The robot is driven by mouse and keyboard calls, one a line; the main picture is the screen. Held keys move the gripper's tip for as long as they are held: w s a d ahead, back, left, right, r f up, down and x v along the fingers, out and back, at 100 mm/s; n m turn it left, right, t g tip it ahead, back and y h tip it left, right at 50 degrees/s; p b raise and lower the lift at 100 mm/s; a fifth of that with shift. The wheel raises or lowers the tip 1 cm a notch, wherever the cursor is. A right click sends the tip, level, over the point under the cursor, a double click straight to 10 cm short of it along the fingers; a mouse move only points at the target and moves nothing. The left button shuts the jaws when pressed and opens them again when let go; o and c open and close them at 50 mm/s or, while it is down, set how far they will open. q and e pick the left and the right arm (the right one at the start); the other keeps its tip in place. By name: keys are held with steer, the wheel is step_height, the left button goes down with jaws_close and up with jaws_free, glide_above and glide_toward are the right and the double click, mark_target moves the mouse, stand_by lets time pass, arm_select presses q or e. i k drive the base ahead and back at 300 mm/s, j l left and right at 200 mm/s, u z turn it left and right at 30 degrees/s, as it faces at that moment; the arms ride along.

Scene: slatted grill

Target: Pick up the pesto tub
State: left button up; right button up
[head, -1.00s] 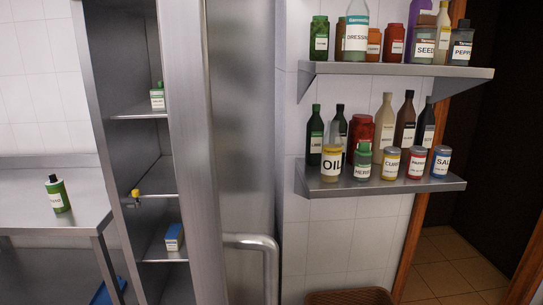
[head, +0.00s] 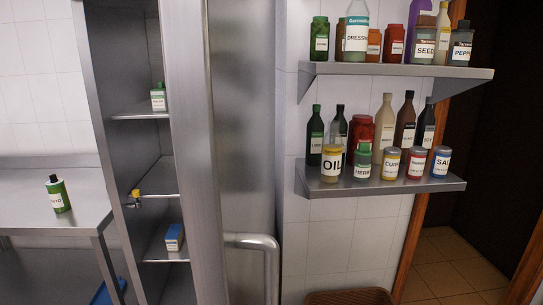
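No tub with a readable pesto label shows in the head view. A green bottle (head: 58,194) with a black cap and a white label stands on the steel table at the left; its label is too small to read surely. A small green container (head: 158,98) with a white label stands on the upper shelf of the steel cabinet. A green jar (head: 319,40) stands at the left end of the top wall shelf. I cannot tell whether any of these is the pesto tub. Neither of my grippers is in view.
The steel table (head: 25,215) is mostly bare. Two wall shelves (head: 400,70) are crowded with jars and bottles. A brown basket (head: 350,297) is below.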

mark_target(58, 195)
steer(key=u, duration=1.35)
steer(key=i+j, duration=0.1)
steer(key=j, duration=0.25)
steer(key=i+j+z, duration=0.1)
steer(key=j, duration=0.65)
steer(key=i+j+z, duration=0.35)
steer(key=i, duration=0.3)
steer(key=i+j+z, duration=0.35)
steer(key=i+j, duration=0.25)
steer(key=j, duration=0.1)
